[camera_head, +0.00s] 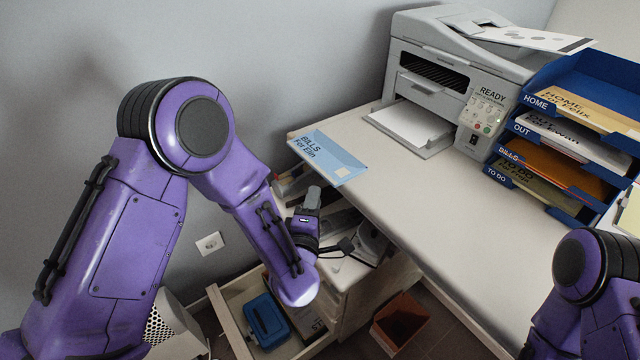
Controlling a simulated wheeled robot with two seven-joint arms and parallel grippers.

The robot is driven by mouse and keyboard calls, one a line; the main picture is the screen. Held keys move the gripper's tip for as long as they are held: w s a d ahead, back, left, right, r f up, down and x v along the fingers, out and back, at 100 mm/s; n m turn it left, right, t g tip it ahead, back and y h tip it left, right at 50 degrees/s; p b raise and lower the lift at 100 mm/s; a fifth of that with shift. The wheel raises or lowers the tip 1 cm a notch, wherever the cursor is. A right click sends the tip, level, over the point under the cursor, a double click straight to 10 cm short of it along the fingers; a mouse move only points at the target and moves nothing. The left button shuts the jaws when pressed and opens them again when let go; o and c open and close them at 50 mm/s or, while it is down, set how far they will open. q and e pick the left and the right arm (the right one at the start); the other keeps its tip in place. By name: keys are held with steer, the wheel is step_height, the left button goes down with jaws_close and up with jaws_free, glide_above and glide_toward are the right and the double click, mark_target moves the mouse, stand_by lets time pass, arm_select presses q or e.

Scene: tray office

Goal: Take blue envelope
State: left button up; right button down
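The blue envelope (328,158), labelled "BILLS For Elin", lies at the left end of the white desk. Its near corner appears to reach over the desk's edge. My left gripper (313,198) is just below and in front of the envelope, apart from it in the picture. Its fingers point up towards the envelope and appear close together, but I cannot tell whether they are open or shut. My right arm shows only in part at the lower right, and its gripper is out of view.
A printer (440,75) stands at the back of the desk (440,200). A blue tray rack (545,130) with labelled shelves stands at the right. Below are an open drawer (232,318) holding a blue box (267,318), and an orange-brown bin (400,322). The desk's middle is clear.

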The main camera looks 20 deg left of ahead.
mark_target(320, 173)
arm_select(q)
steer(key=w, duration=0.6)
steer(key=w+a, duration=0.1)
steer(key=w, duration=0.1)
steer(key=shift+w+a+b, duration=0.1)
steer(key=shift+w+b, duration=0.2)
steer(key=shift+w, duration=0.1)
steer(key=shift+c, duration=0.3)
jaws_close()
step_height(320, 173, up, 3)
steer(key=shift+f+p, duration=0.1)
steer(key=shift+p, duration=1.15)
steer(key=shift+s+f, duration=0.1)
steer(key=shift+f, duration=0.05)
steer(key=s+d+r+p, duration=0.1)
steer(key=s+r, duration=0.1)
steer(key=s, duration=0.5)
steer(key=s+r+p, duration=0.2)
steer(key=s+r, duration=0.1)
steer(key=s, duration=0.3)
steer(key=shift+s+d, duration=0.35)
steer(key=shift+s, duration=0.05)
